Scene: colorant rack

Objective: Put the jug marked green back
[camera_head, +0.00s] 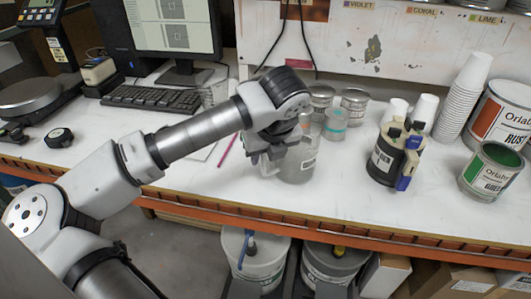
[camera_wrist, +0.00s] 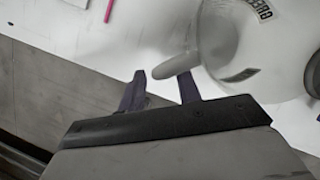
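The jug marked green (camera_head: 299,163) is a translucent, whitish jug standing on the white counter near its front edge. In the wrist view the jug (camera_wrist: 225,30) fills the upper right, with a "GREEN" label partly legible.
Metal cans (camera_head: 354,104) and a clear teal-marked cup (camera_head: 335,124) stand behind the jug. A keyboard (camera_head: 152,98) is left. Buckets (camera_head: 255,262) sit below the orange counter edge.

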